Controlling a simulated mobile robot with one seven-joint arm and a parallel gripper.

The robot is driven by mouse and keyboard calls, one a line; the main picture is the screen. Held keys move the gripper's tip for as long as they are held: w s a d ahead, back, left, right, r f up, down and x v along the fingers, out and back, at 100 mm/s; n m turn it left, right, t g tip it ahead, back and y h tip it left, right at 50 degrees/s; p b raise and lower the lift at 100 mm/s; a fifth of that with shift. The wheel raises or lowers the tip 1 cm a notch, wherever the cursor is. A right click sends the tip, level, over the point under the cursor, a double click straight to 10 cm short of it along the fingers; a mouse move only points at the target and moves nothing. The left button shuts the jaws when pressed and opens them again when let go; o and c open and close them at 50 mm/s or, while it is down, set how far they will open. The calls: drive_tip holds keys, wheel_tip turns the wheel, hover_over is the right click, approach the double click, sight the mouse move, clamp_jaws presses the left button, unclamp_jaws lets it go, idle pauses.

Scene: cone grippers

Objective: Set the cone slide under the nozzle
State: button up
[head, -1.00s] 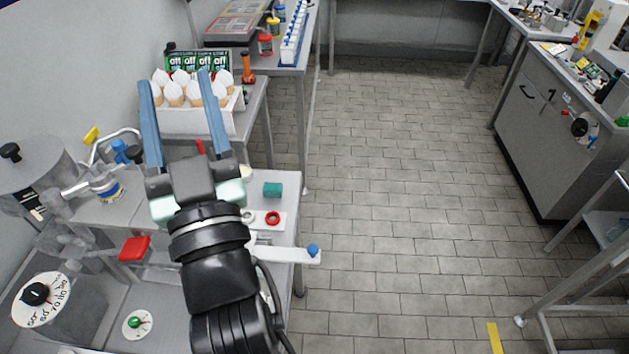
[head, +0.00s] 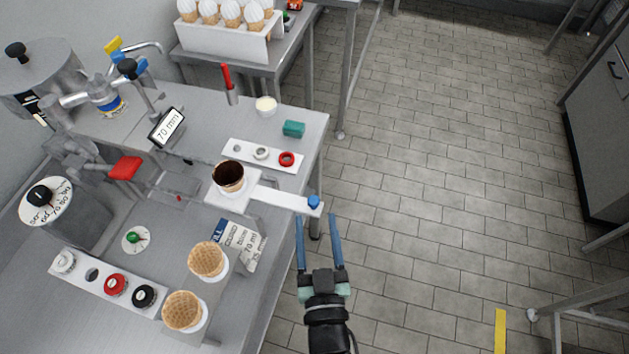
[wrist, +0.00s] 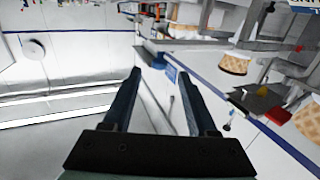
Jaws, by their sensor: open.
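The cone slide (head: 275,196) is a white bar with a blue knob (head: 313,202) at its right end, which juts past the bench edge. A cone with a dark inside (head: 229,178) stands upright in the slide's left end. My gripper (head: 317,217) is open and empty, its blue fingers pointing toward the knob, just in front of it in the head view. In the wrist view the open fingers (wrist: 160,72) have a blue patch near their tips, probably the knob. I cannot clearly make out the nozzle; a grey assembly with a red lever (head: 125,168) stands left of the cone.
Two waffle cones (head: 207,260) stand in a holder at the bench's front. The tiled floor (head: 440,190) right of the bench is clear.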

drive_tip(key=w+p, duration=0.1)
drive_tip(key=w, duration=0.8)
drive_tip(key=shift+a+p, duration=0.3)
clamp_jaws()
idle(1.0)
